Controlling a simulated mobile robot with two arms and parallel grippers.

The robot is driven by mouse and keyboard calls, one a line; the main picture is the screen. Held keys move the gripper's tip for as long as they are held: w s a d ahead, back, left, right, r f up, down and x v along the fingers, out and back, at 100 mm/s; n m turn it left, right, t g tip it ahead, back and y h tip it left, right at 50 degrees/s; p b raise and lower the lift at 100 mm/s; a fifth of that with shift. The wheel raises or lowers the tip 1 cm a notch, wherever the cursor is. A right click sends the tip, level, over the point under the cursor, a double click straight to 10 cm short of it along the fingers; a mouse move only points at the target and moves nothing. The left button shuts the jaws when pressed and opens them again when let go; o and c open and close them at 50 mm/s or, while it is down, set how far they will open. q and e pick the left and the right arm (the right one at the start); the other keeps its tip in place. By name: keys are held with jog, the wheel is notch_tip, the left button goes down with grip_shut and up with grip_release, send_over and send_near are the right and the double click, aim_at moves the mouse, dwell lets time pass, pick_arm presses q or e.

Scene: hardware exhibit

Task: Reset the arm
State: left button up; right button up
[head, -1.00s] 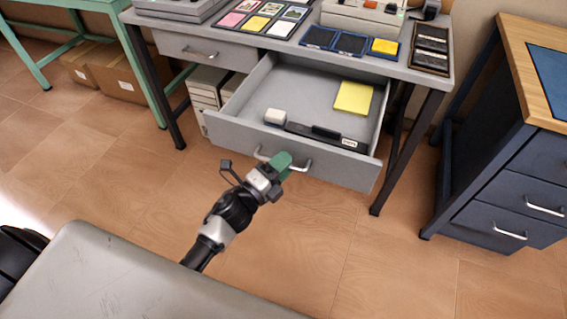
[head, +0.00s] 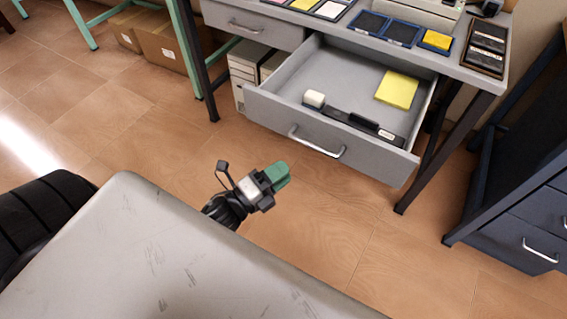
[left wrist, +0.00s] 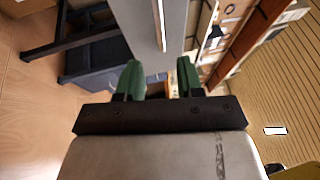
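My left gripper (head: 277,177) has green fingertips and hangs over the floor, apart from the open drawer and to the lower left of its handle. In the left wrist view the two green fingers (left wrist: 159,80) stand apart with nothing between them. My right gripper is in neither view.
A grey desk has an open drawer (head: 290,127) holding a yellow pad (head: 397,90), a long black tool (head: 352,121) and a small white block (head: 314,98). A dark blue cabinet (head: 515,205) stands at right. Cardboard boxes (head: 160,45) sit at upper left. Floor beside the gripper is clear.

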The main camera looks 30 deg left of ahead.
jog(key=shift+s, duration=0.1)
pick_arm(q)
jog(key=s+a+f+n+g+y, duration=0.1)
jog(key=s+f+n+g+y, duration=0.25)
jog(key=f+n, duration=0.4)
jog(key=s+a+f+n+g+y, duration=0.1)
jog(key=s+f+n+g+y, duration=0.2)
jog(key=f, duration=0.7)
jog(key=s+a+f+n+g+y, duration=0.1)
jog(key=s+f+n+g+y, duration=0.2)
jog(key=f+n, duration=0.5)
jog(key=s+d+f+n+g+h, duration=0.1)
jog(key=s+d+f+n+g, duration=0.2)
jog(key=s+f+g, duration=0.4)
jog(key=s+a+r+p, duration=0.1)
jog(key=s+p, duration=0.6)
jog(key=s+a+r+p, duration=0.1)
jog(key=s+r+p, duration=0.1)
jog(key=s+p, duration=0.5)
jog(key=shift+s+a+g+p, duration=0.3)
jog(key=shift+s+a+g, duration=0.05)
jog(key=shift+s, duration=0.45)
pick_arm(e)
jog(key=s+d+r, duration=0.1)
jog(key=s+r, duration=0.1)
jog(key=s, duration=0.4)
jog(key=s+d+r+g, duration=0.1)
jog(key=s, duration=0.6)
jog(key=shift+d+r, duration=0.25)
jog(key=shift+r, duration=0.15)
